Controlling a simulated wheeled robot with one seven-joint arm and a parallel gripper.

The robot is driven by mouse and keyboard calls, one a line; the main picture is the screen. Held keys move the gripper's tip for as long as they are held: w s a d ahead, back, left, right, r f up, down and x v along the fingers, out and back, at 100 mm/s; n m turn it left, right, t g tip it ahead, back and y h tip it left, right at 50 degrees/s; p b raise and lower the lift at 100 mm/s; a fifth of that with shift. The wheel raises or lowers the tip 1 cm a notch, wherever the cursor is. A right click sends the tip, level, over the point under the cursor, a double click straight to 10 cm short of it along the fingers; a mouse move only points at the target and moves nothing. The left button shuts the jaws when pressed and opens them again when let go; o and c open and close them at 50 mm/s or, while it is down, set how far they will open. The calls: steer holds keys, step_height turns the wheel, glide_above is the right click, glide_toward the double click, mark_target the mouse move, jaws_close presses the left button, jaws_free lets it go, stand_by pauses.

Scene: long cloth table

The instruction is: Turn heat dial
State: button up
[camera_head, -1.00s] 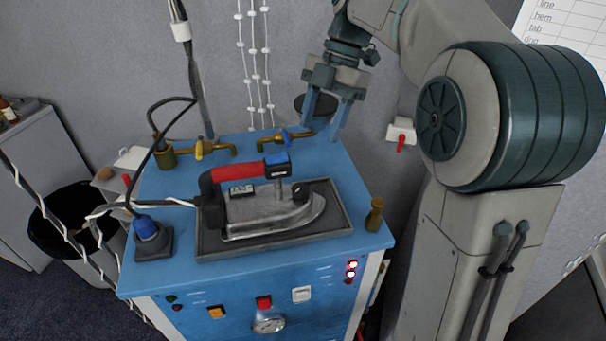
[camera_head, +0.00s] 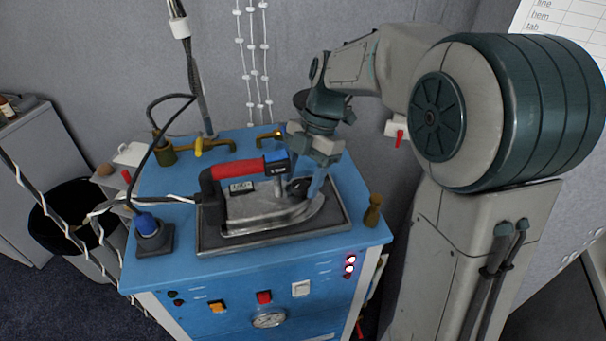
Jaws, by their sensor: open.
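An iron (camera_head: 262,203) with a red and black handle rests on a dark tray on top of the blue station. Its heat dial (camera_head: 298,188) is a small black knob on the right part of the iron's top, partly hidden by my gripper. My gripper (camera_head: 308,188) is open, pointing down, with its blue fingers at the dial. One finger is in front on the right, and the other is mostly hidden behind the iron's front handle post. I cannot tell whether the fingers touch the dial.
The dark tray (camera_head: 335,226) has a raised rim. Brass valves (camera_head: 199,147) line the back. The front panel has several buttons and a gauge (camera_head: 269,319).

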steer(key=c, duration=1)
steer(key=shift+m+b, duration=0.3)
steer(key=shift+b, duration=0.05)
steer(key=m+b, duration=0.1)
steer(key=m+t+b, duration=0.1)
steer(key=shift+s+d+f+m+y+b, duration=0.1)
steer(key=shift+f+m+y+b, duration=0.05)
steer(key=shift+m+y+b, duration=0.2)
steer(key=m+t+b, duration=0.1)
steer(key=m+b, duration=0.1)
steer(key=m+t+b, duration=0.1)
steer(key=m+b, duration=0.1)
steer(key=m, duration=0.1)
steer(key=shift+s+m+y, duration=0.2)
steer(key=shift+m+y, duration=0.05)
steer(key=shift+y, duration=0.1)
steer(key=m+t+b, duration=0.1)
steer(key=m+b, duration=0.1)
steer(key=m, duration=0.2)
steer(key=shift+s+t+b, duration=0.15)
steer(key=shift+t+b, duration=0.2)
steer(key=shift+t, duration=0.05)
steer(key=shift+s+r+m+t+h+b, duration=0.1)
steer(key=shift+m+t+h+b, duration=0.2)
steer(key=shift+m, duration=0.7)
steer(key=shift+s+r+m+t+h+b, duration=0.1)
steer(key=shift+m+t+h+b, duration=0.2)
steer(key=shift+m, duration=0.7)
